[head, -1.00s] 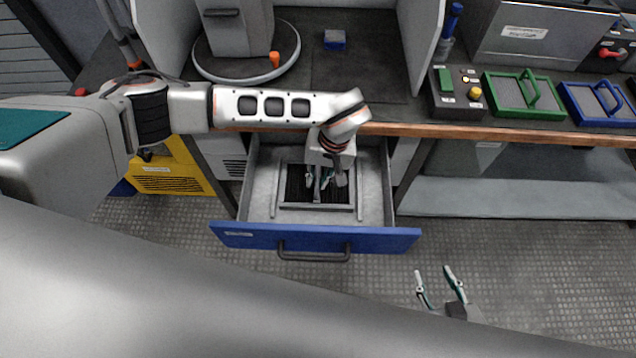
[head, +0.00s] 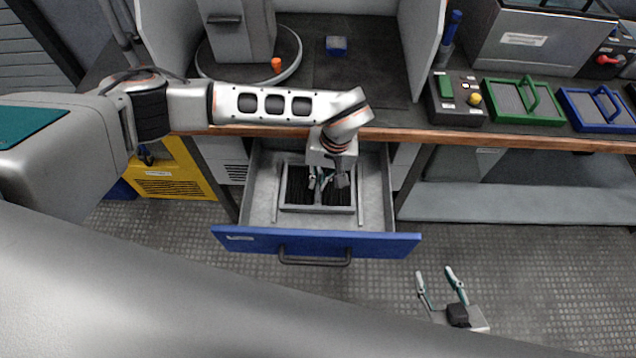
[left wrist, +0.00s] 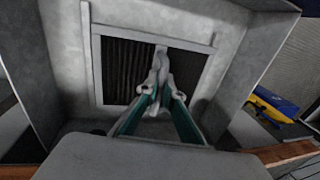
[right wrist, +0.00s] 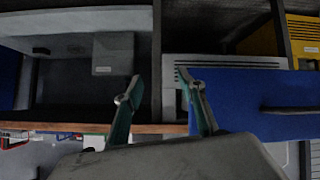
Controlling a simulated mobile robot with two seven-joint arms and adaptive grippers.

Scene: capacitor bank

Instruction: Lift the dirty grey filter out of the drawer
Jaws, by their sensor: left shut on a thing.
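The dirty grey filter (head: 298,205) has dark pleats in a light grey frame. It is in or just above the open blue-fronted drawer (head: 375,242), between two grey rails; I cannot tell its exact height. My left gripper (head: 319,181) reaches down over the filter's middle and is shut on its central grip, which the fingers mostly hide. In the left wrist view the fingertips (left wrist: 162,68) meet in front of the dark pleats (left wrist: 122,72). My right gripper (head: 442,284) is open and empty, low in front of the drawer to the right; its spread fingers show in the right wrist view (right wrist: 158,90).
The wooden bench edge (head: 480,133) runs just behind the drawer. A green-framed filter (head: 520,112) and a blue-framed one (head: 600,122) lie on the bench at right, beside a button box (head: 457,112). A yellow box (head: 172,185) stands left of the drawer. Floor in front is clear.

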